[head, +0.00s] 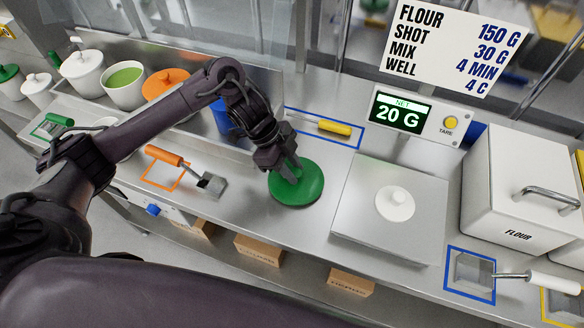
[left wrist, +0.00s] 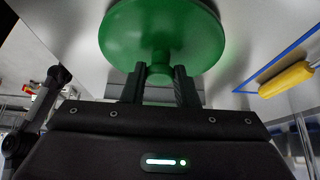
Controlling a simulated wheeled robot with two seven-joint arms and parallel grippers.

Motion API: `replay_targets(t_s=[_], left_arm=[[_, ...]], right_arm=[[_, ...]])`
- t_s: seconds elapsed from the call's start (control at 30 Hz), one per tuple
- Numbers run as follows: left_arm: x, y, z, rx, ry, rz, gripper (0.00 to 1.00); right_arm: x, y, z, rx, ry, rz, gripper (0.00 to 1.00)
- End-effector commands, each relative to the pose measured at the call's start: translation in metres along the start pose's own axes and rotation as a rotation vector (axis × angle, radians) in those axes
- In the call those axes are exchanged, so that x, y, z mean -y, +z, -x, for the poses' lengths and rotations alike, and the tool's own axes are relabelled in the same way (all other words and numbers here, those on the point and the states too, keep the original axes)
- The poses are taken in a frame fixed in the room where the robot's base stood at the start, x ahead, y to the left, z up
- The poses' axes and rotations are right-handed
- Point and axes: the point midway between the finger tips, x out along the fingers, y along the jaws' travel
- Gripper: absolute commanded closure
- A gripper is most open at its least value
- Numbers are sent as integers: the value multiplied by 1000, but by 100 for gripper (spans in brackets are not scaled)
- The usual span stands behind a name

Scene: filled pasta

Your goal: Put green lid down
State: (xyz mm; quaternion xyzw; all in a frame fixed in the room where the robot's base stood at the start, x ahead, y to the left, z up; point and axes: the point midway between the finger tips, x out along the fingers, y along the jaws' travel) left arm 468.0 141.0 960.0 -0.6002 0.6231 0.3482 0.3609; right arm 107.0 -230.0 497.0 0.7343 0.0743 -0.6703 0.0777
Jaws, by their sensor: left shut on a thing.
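The green lid (head: 298,187) is a round disc over the metal counter, left of the scale. My left gripper (head: 287,168) is above it and shut on its knob. In the left wrist view the lid (left wrist: 160,30) fills the top middle, with its knob between the two fingers (left wrist: 160,82). I cannot tell whether the lid's rim touches the counter. An open pot with green contents (head: 124,84) stands at the back left, without a lid. My right gripper is not in view.
An orange-handled scoop (head: 165,155) lies to the left. A yellow-handled tool (head: 333,127) lies behind, inside a blue outline. A flour bin (head: 515,180) stands at right.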

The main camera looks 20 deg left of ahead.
Motion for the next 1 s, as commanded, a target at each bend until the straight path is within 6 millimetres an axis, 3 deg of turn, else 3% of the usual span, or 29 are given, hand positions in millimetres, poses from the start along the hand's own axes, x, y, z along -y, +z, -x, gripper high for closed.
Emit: replay_targets(t_s=[0.43, 0.47, 0.6, 1.0], left_arm=[[0, 7, -11, 0, -1, 0, 95], [0, 6, -10, 0, -2, 0, 69], [0, 6, -10, 0, -1, 0, 52], [1, 4, -2, 0, -4, -3, 52]], right_arm=[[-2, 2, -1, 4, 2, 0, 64], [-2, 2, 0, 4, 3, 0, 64], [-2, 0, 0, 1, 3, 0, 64], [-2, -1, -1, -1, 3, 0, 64]])
